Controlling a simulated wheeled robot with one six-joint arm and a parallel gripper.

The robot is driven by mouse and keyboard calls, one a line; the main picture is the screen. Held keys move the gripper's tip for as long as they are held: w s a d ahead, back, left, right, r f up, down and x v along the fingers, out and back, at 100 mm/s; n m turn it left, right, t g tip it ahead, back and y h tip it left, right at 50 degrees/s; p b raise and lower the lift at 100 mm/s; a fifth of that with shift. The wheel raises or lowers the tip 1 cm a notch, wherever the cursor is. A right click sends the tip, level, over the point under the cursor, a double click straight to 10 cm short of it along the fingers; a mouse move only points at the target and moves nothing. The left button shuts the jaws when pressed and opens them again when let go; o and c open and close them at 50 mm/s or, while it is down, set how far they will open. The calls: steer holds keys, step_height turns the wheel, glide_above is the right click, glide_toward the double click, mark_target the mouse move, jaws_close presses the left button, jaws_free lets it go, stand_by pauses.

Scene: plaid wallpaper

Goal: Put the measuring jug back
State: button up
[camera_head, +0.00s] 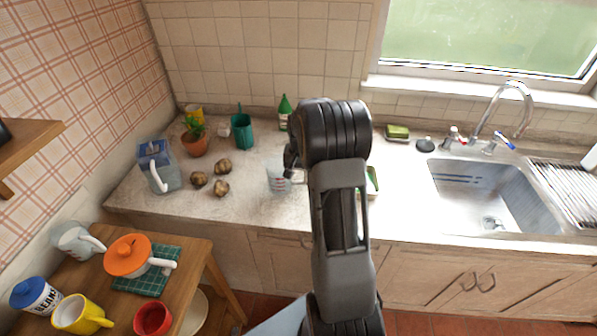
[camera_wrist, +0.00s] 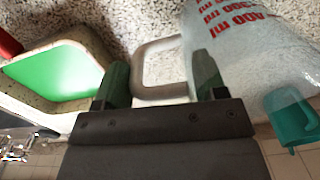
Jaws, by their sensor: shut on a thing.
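The clear measuring jug (camera_head: 277,179) with red markings is over the worktop, left of my arm. In the wrist view, its body (camera_wrist: 245,45) fills the upper right and its pale handle (camera_wrist: 160,88) lies between the two fingers. My gripper (camera_wrist: 160,82) is shut on that handle. In the head view my gripper (camera_head: 294,172) is largely hidden behind my arm, at the jug's right side. The jug looks roughly upright; whether its base touches the worktop, I cannot tell.
A green bottle (camera_head: 284,112) is behind. A green-bottomed tray (camera_wrist: 60,75) is beside the gripper. The sink (camera_head: 490,195) is right.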

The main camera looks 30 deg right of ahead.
steer(key=shift+f, duration=0.1)
steer(key=shift+f, duration=0.15)
steer(key=o, duration=1.2)
